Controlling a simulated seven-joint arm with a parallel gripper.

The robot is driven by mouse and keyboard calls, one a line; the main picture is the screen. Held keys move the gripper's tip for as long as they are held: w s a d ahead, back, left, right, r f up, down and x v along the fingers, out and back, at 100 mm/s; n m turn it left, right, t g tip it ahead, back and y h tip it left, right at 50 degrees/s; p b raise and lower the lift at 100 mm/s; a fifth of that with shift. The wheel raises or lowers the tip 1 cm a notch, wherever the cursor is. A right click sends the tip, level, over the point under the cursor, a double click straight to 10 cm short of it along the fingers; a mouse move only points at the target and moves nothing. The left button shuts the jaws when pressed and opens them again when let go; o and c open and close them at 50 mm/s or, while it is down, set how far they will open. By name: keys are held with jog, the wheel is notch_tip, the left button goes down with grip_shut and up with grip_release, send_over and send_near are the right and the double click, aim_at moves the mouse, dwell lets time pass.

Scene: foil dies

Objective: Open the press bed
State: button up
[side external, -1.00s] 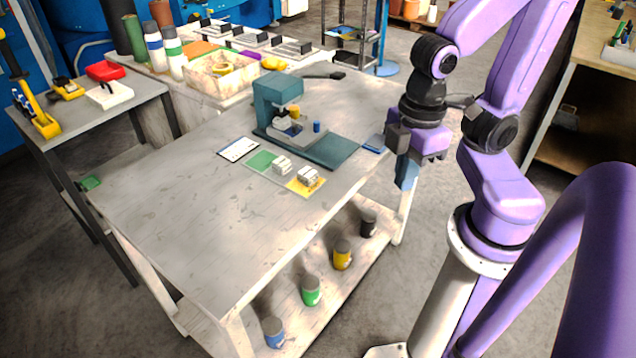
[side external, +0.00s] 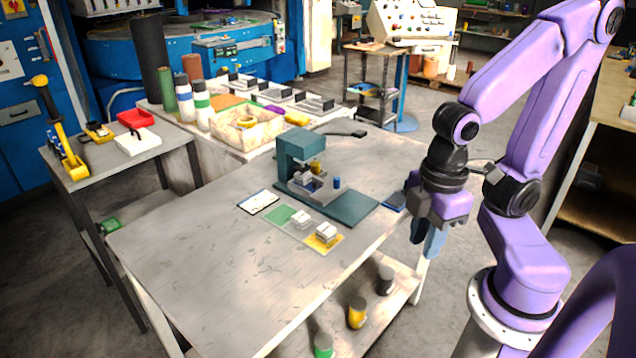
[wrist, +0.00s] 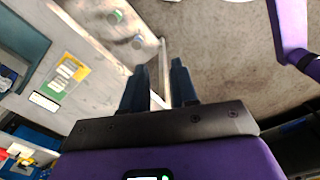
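The press (side external: 300,155) is a teal C-shaped frame on a flat teal base plate (side external: 345,209), standing on the grey table. Under its head sits a grey bed (side external: 312,188) with a small yellow piece above it. A short blue cylinder (side external: 337,183) stands beside the bed. Whether the bed is open or shut is too small to tell. My gripper (side external: 427,245) hangs at the table's right edge, to the right of the press and apart from it. In the wrist view my gripper (wrist: 158,88) has its two fingers apart, with nothing held between them.
A white card (side external: 259,202), a green square (side external: 280,216) and a yellow square (side external: 324,243) lie before the press, with small pale blocks by them. A dark blue pad (side external: 394,201) lies near my gripper. The table's front left is clear. Cans (side external: 357,313) stand on the lower shelf.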

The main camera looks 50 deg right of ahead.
jog(key=shift+o, duration=1.1)
jog(key=w+a+r+m, duration=0.1)
jog(key=w+m, duration=0.3)
jog(key=w, duration=0.7)
jog(key=shift+a+r, duration=0.4)
jog(key=shift+r, duration=0.2)
jog(key=m, duration=1.2)
send_over(337, 178)
jog(key=f, duration=0.1)
notch_tip(337, 178, down, 17)
jog(key=shift+w+d+f, duration=0.1)
jog(key=shift+w, duration=0.05)
grip_shut()
